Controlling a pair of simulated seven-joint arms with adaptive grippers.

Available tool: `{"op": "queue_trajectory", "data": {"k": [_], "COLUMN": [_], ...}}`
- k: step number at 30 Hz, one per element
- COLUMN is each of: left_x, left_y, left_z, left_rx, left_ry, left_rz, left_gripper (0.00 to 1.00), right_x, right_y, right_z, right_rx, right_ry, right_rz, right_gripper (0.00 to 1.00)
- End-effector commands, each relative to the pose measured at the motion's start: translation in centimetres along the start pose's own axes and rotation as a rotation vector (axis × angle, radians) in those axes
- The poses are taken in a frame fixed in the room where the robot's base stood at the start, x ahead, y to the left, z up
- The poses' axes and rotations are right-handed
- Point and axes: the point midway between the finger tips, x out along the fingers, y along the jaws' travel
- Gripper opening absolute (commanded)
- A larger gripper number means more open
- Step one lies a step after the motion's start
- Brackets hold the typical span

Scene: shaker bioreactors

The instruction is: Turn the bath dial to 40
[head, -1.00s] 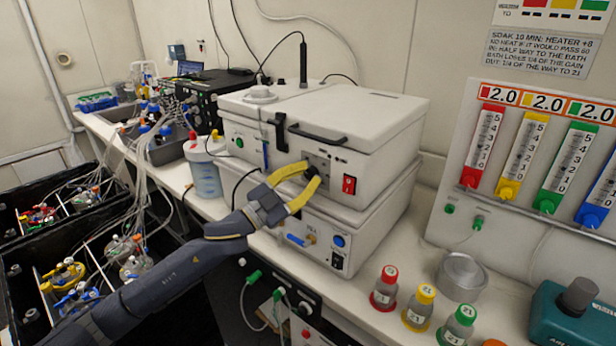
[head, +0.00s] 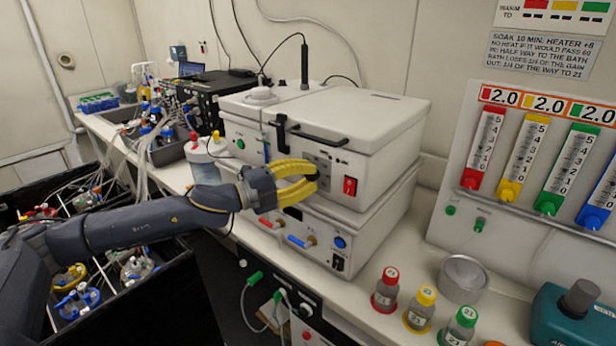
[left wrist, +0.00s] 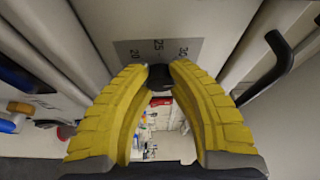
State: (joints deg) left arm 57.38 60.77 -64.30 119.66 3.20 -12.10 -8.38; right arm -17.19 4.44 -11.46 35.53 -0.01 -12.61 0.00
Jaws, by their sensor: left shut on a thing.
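The bath is the white lidded box (head: 380,172) on the bench in the head view. Its grey scale plate (head: 318,158) is on the front, partly behind my gripper. My left gripper (head: 312,180) has its yellow fingers shut on the small dark bath dial. In the left wrist view the fingertips (left wrist: 160,72) close around the black dial (left wrist: 159,77). Above it the scale plate (left wrist: 160,50) shows 20, 25 and 30. The dial's pointer is hidden, so I cannot tell its setting. My right gripper is not in view.
A red switch (head: 350,187) sits right of the dial. A black lid handle (head: 320,138) sticks out above. Below is another white unit (head: 365,235) with red and blue taps. Several capped bottles (head: 386,290) stand at the front right. A jar (head: 205,165) stands left.

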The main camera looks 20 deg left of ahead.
Motion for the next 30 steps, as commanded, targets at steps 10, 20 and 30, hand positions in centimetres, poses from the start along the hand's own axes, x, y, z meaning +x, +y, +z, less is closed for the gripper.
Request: {"op": "queue_trajectory", "data": {"k": [10,20,30], "left_x": [-0.02,0.02,0.08], "left_y": [-0.38,-0.50,-0.54], "left_z": [0.23,0.16,0.09], "left_rx": [0.240,0.458,0.657], "left_ry": [-0.006,-0.005,-0.006], "left_rz": [0.096,0.187,0.271], "left_gripper": [0.00,0.00,0.00], "right_x": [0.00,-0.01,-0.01], "right_y": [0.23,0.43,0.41], "right_z": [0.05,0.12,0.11], "right_rx": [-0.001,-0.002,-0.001], "right_ry": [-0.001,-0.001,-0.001], "right_rz": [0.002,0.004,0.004], "right_gripper": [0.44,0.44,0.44]}}
